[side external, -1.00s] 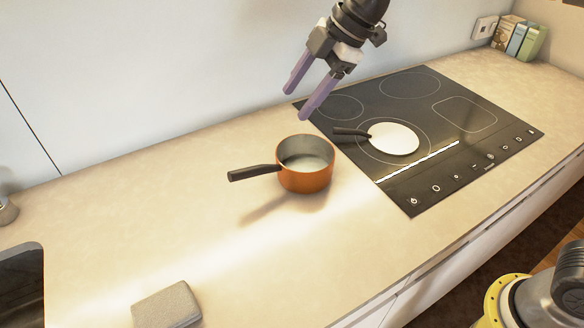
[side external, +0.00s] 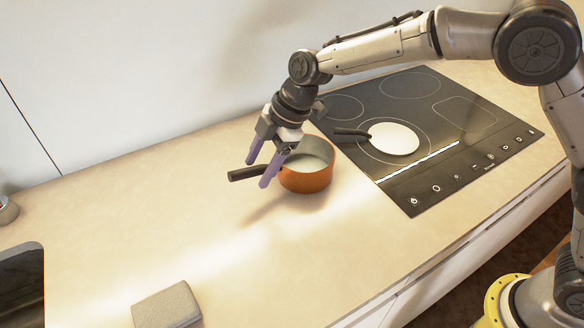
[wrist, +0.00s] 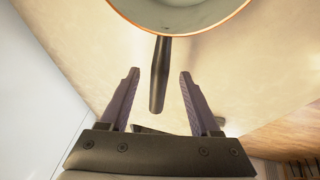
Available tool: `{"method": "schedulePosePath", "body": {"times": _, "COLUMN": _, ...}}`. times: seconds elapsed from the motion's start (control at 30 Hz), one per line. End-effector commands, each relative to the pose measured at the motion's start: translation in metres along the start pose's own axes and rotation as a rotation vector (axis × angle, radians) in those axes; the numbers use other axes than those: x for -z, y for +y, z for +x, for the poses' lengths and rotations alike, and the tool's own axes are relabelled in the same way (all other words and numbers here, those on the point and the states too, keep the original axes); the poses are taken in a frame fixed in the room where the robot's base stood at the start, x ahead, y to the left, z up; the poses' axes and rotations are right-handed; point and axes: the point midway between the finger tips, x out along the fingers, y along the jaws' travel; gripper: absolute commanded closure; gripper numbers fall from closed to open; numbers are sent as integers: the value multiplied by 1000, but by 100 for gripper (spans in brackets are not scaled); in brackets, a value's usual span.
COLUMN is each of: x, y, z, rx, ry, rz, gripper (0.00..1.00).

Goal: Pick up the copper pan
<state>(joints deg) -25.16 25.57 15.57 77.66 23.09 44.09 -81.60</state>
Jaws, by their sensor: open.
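The copper pan (side external: 306,180) stands upright on the counter left of the hob, its dark handle (side external: 246,173) pointing left. My gripper (side external: 259,176) is open, fingers pointing down, over the handle near the pan's body. In the wrist view the handle (wrist: 160,75) comes in between the two open fingers (wrist: 158,100) and touches neither as far as I can see. The pan's orange rim and grey inside (wrist: 180,12) show at the top of that view. In the side view my gripper hides part of the handle and the pan's left rim.
A black hob (side external: 432,125) lies to the right, with a white pan (side external: 393,139) with a dark handle on it. A grey block (side external: 166,306) lies at the front left, near a sink (side external: 22,285). The wall is close behind. The counter left of the pan is clear.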

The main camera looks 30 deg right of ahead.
Motion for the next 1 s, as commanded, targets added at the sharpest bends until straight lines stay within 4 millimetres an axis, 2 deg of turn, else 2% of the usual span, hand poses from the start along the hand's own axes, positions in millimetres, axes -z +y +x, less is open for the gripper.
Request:
{"method": "schedulePosePath", "body": {"times": 0.3, "x": -1, "y": 0, "z": 43, "rx": 3, "ry": 0, "rz": 1, "gripper": 37}}
{"method": "schedulePosePath", "body": {"times": 0.63, "x": -1, "y": 1, "z": 48, "rx": 0, "ry": 0, "rz": 0, "gripper": 39}}
{"method": "schedulePosePath", "body": {"times": 0.9, "x": -1, "y": 1, "z": 47, "rx": 0, "ry": 0, "rz": 0, "gripper": 87}}
{"method": "schedulePosePath", "body": {"times": 0.97, "x": -1, "y": 1, "z": 47, "rx": 0, "ry": 0, "rz": 1, "gripper": 98}}
{"method": "schedulePosePath", "body": {"times": 1.0, "x": -1, "y": 1, "z": 47, "rx": 0, "ry": 0, "rz": 1, "gripper": 100}}
